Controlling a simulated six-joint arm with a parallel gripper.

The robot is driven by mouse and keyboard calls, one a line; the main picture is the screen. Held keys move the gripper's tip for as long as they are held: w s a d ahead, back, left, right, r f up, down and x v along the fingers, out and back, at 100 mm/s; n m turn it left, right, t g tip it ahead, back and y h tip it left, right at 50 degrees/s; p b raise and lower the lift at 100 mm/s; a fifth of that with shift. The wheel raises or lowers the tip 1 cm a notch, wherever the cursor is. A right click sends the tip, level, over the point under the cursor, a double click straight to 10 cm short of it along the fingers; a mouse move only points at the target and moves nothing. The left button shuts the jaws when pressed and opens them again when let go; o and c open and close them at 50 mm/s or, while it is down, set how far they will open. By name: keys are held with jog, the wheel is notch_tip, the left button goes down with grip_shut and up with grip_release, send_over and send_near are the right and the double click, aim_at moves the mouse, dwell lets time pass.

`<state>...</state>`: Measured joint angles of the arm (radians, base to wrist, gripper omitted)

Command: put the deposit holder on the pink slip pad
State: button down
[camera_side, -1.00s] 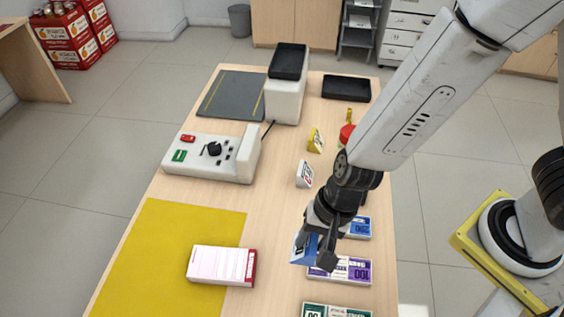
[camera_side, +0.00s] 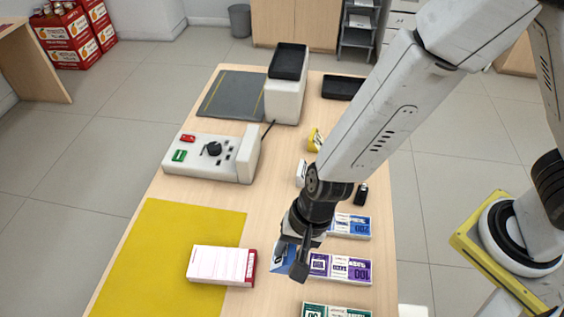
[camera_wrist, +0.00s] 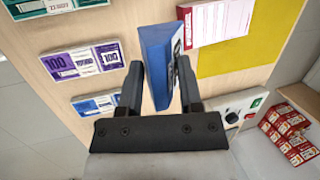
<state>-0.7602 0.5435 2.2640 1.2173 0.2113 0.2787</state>
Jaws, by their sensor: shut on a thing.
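My gripper (camera_side: 291,255) is shut on a blue holder (camera_side: 281,259), seen as a blue wedge-like block with a dark printed face in the wrist view (camera_wrist: 157,62). I take it to be the deposit holder. In the side view the gripper hides much of it. The pink slip pad (camera_side: 222,264), a pale pink pad with ruled lines and a red edge, lies on the front right of the yellow mat; it also shows in the wrist view (camera_wrist: 222,20). The holder is to the right of the pad in the side view, apart from it.
Banknote stacks lie on the counter: purple (camera_side: 341,268), blue (camera_side: 351,226) and green (camera_side: 336,311). The yellow mat (camera_side: 170,245) is largely bare. A white console (camera_side: 205,158) with a knob and a card terminal (camera_side: 287,85) stand farther back.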

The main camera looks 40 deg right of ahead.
jog(key=w+a+f, duration=0.5)
jog(key=w+f, duration=0.1)
jog(key=f, duration=0.1)
jog(key=shift+w, duration=0.15)
dwell(0.3)
jog(key=shift+w+a+f, duration=0.15)
jog(key=shift+w+f, duration=0.05)
jog(key=shift+f, duration=1.6)
jog(key=shift+f, duration=0.15)
jog(key=shift+c, duration=1.3)
grip_release()
